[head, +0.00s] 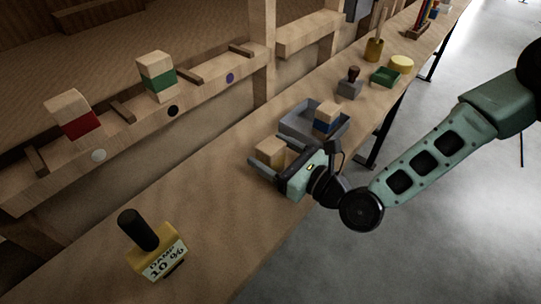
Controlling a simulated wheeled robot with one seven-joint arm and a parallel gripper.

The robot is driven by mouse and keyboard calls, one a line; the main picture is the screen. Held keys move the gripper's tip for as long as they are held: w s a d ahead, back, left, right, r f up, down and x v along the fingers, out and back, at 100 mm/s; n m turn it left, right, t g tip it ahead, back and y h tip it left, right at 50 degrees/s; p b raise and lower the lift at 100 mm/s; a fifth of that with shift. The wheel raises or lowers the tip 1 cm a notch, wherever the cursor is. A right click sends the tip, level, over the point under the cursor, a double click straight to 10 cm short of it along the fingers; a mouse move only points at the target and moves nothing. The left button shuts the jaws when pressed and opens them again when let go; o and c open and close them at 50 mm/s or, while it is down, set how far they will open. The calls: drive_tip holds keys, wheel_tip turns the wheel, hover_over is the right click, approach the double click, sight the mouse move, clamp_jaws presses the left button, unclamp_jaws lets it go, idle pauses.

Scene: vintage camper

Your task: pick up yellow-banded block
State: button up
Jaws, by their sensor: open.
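A wooden block (271,151) with a pale top and yellowish-tan sides stands on the workbench. It looks like the yellow-banded block, but the band itself is hard to make out. My gripper (267,149) is low over the bench with its jaws open. One finger lies on each side of the block in the picture, with the block between them. I cannot tell whether either finger touches it. The block's lower part is partly hidden by the near finger.
Just behind, a grey tray (287,126) holds a blue-banded block (327,117). Red-banded (72,113) and green-banded (157,77) blocks stand on a divided wall rail. A stamp (350,85) and green tray (384,76) are further back.

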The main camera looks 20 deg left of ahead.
drive_tip(key=shift+x, duration=1.3)
drive_tip(key=c, duration=1.1)
